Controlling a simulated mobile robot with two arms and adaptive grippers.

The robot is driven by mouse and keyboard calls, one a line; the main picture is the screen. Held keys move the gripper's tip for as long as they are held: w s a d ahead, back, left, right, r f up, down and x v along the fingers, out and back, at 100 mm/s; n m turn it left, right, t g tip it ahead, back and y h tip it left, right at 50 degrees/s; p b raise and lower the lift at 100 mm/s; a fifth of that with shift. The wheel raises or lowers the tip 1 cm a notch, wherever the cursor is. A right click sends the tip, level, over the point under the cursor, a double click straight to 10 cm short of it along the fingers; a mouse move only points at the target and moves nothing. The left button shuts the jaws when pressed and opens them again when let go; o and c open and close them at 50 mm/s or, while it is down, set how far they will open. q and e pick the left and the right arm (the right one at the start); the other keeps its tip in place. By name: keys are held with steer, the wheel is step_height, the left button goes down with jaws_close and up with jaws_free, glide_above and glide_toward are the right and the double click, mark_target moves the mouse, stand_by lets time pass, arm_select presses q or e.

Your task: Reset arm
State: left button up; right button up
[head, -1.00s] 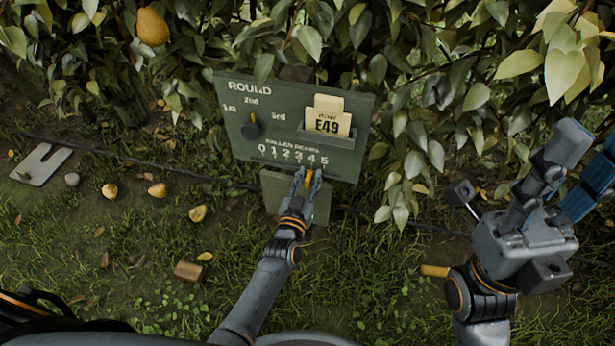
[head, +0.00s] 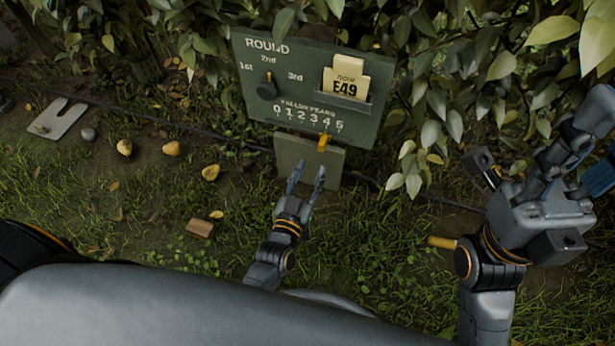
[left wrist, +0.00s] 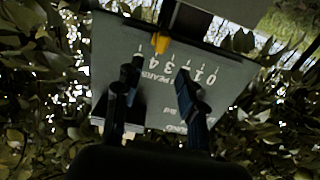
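My left gripper (head: 307,171) is open and empty, just in front of the lower part of the green board (head: 300,45). Its two fingers also show apart in the left wrist view (left wrist: 158,85), with the board beyond them. A yellow tab (head: 323,142) sits on the board's lower edge, below the 3 and 4 of the fallen-pears row, apart from the fingertips. A dark knob (head: 267,88) points up towards "2nd". My right arm (head: 490,285) is at the right; I cannot make out its fingers clearly.
A card reading E49 (head: 344,88) stands in the board's holder. Three fallen pears (head: 172,148), a brown block (head: 200,229) and a notched grey plate (head: 58,118) lie on the grass at the left. Dense leaves surround the board. A thin dark line runs along the ground.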

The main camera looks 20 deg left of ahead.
arm_select(q)
steer(key=shift+s, duration=0.75)
steer(key=shift+r, duration=0.1)
